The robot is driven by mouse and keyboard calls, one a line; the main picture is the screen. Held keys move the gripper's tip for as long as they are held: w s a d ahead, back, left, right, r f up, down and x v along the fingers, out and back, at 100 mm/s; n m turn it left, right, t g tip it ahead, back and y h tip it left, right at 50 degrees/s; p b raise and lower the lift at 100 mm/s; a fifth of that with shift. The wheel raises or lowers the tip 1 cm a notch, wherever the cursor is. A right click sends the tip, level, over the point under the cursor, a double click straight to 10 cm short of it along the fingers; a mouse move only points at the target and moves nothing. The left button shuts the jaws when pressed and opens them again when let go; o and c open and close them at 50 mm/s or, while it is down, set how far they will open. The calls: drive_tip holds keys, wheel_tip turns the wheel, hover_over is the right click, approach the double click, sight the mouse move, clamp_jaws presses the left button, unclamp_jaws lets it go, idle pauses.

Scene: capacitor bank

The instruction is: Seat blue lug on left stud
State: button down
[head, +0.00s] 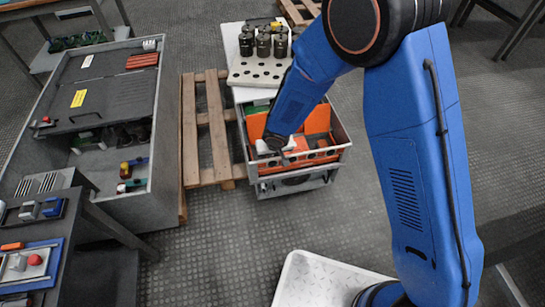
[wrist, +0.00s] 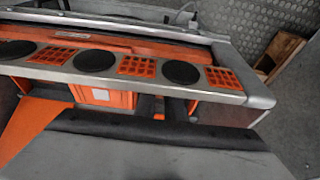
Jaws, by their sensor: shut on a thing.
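My gripper (wrist: 161,104) reaches down into the open orange-and-grey bank (head: 298,158) in the head view, where my arm hides most of it. In the wrist view its two dark fingers stand a little apart, close to the orange interior (wrist: 108,97) of the bank. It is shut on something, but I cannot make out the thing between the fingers. I cannot pick out a blue lug in the gripper. I cannot make out the left stud in either view.
A grey bar (wrist: 216,82) with dark round pads and orange grids crosses the wrist view just beyond the fingers. In the head view a perforated tray (head: 246,73) with dark cylinders stands behind the bank. A wooden pallet (head: 218,135) lies left of it.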

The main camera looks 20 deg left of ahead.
drive_tip(key=shift+f, duration=0.7)
idle(0.8)
drive_tip(key=c, duration=1.8)
unclamp_jaws()
drive_tip(key=shift+o, duration=0.2)
drive_tip(key=shift+r, duration=0.1)
drive_tip(key=v, duration=1.7)
drive_tip(key=shift+d+r, duration=0.1)
drive_tip(key=shift+r, duration=0.05)
